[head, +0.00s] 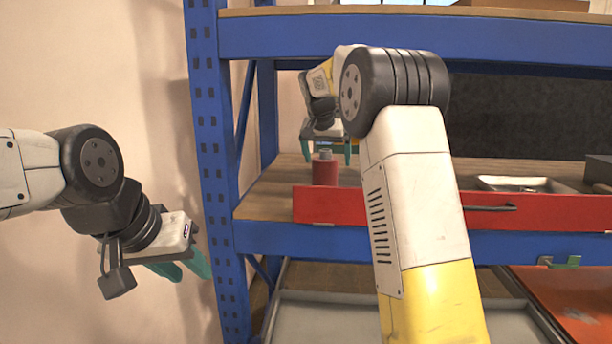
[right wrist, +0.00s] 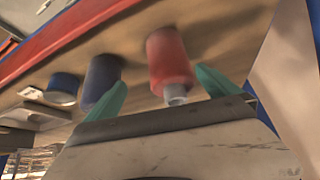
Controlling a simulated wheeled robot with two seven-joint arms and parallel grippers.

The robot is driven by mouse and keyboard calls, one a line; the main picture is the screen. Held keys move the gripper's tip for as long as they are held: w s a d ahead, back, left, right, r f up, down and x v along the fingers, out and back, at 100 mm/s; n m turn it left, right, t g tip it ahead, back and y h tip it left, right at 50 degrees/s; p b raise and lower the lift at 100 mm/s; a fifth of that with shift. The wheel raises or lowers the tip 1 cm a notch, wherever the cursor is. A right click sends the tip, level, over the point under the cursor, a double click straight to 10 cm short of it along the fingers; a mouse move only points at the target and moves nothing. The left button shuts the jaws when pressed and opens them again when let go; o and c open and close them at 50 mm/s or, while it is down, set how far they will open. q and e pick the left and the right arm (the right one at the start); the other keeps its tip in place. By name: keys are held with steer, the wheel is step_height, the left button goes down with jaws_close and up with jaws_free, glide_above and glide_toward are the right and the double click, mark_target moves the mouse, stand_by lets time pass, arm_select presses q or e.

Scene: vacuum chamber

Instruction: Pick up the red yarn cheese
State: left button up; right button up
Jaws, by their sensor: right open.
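The red yarn cheese (head: 325,170) stands upright on the shelf, just behind the red front panel, with a pale core end on top. In the right wrist view the red yarn cheese (right wrist: 168,58) lies between the fingertips, its pale core end towards the gripper. My right gripper (head: 328,157) is open, pointing down at the top of the yarn from above, with a finger to each side. In its wrist view the right gripper (right wrist: 162,78) holds nothing. My left gripper (head: 190,273) is open and empty, left of the blue post.
A red front panel (head: 480,208) with a dark handle runs along the shelf edge. A dark blue spool (right wrist: 102,80) stands beside the yarn, and a blue-and-white roll (right wrist: 62,90) beyond it. A metal tray (head: 525,184) lies to the right. The blue upright (head: 212,150) stands at the left.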

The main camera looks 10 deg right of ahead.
mark_target(325, 170)
steer(key=shift+w+a+f, duration=0.1)
steer(key=shift+w+a, duration=0.1)
steer(key=shift+w, duration=0.25)
steer(key=shift+w+a+f, duration=0.1)
steer(key=shift+w+a, duration=0.1)
steer(key=shift+w, duration=0.25)
steer(key=x, duration=0.7)
steer(key=shift+w+f, duration=0.1)
steer(key=shift+w, duration=0.3)
steer(key=c, duration=1.8)
steer(key=shift+o, duration=0.2)
steer(key=shift+r, duration=0.2)
